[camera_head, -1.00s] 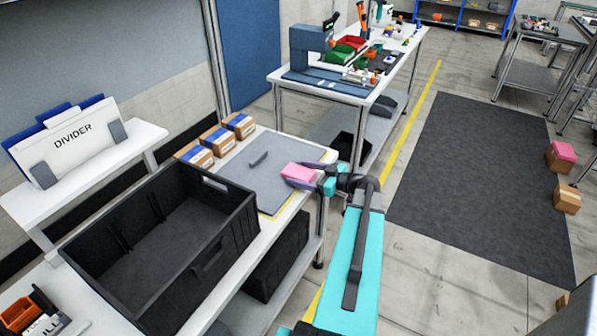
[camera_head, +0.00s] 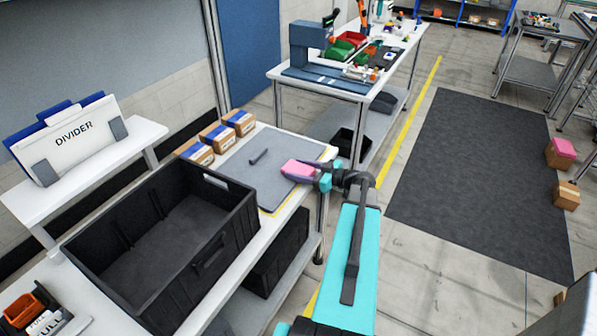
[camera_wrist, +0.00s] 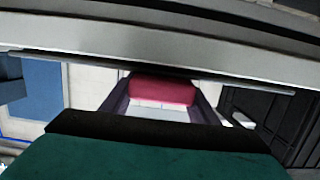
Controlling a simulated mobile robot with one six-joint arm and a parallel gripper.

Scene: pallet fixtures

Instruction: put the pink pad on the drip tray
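A pink pad (camera_head: 298,169) is held between the fingers of my gripper (camera_head: 303,171), above the right part of a flat grey panel on the white table. In the wrist view the pad (camera_wrist: 163,91) sits between the two dark fingers, which close on its sides. The grey panel (camera_head: 240,182) has a raised-looking edge and a yellow strip along its front right; a small dark bar (camera_head: 258,156) lies on it. It may be the drip tray, but I cannot be sure. I cannot tell the gap between pad and panel.
A large empty black crate (camera_head: 210,262) stands left of the panel. Several small cardboard boxes (camera_head: 218,137) line the panel's back left edge. A white shelf with a divider sign (camera_head: 75,138) is farther left. Another pink item (camera_head: 564,147) rests on a box at the far right.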

